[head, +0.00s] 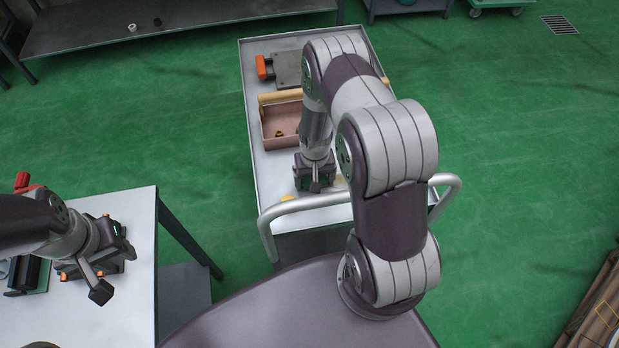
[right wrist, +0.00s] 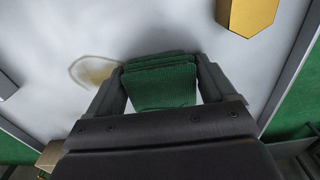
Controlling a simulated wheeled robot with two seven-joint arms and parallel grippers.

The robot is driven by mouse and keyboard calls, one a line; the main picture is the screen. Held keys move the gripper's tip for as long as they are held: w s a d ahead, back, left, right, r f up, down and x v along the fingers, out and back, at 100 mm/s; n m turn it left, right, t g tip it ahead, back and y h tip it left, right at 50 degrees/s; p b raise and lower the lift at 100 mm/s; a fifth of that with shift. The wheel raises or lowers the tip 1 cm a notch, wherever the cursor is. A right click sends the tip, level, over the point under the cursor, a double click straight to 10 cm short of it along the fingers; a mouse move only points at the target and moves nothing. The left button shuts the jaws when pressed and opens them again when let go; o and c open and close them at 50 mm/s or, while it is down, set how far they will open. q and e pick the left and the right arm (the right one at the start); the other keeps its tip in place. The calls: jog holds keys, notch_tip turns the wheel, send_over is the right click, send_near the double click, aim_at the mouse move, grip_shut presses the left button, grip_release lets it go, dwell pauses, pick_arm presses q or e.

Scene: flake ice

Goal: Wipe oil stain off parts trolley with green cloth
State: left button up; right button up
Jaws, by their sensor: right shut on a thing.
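The parts trolley (head: 262,185) has a pale grey top with a raised rim and a tubular handle at its near end. My right gripper (head: 315,185) is low over the near part of its top. In the right wrist view, that gripper (right wrist: 160,88) is shut on the folded green cloth (right wrist: 165,82). The oil stain (right wrist: 92,73), a yellow-brown ring-shaped smear, lies just left of the cloth, its right side close to the cloth's edge.
On the trolley are a pinkish bin (head: 281,122) with small parts, a grey plate (head: 288,70) beside an orange item (head: 262,67), and a yellow block (right wrist: 247,14) near the rim. A white table (head: 130,205) stands left. A grey bench (head: 90,30) stands behind.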

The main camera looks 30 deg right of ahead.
jog(key=shift+s+d, duration=0.3)
jog(key=shift+d, duration=0.55)
jog(key=shift+s+d, duration=0.25)
jog(key=shift+d, duration=0.6)
jog(key=shift+s+d, duration=0.25)
jog(key=shift+d, duration=0.55)
jog(key=shift+s+d, duration=0.25)
jog(key=shift+d, duration=0.5)
jog(key=shift+s+d, duration=0.25)
jog(key=shift+d, duration=0.55)
jog(key=shift+s+d, duration=0.25)
jog(key=shift+d, duration=0.55)
jog(key=shift+s+d, duration=0.3)
jog(key=shift+d, duration=0.45)
jog(key=shift+s+d, duration=0.25)
jog(key=shift+d, duration=0.55)
jog(key=shift+w+a, duration=0.25)
jog(key=shift+a, duration=0.45)
jog(key=shift+w+a, duration=0.3)
jog(key=shift+a, duration=0.55)
jog(key=shift+w+a, duration=0.25)
jog(key=shift+a, duration=0.6)
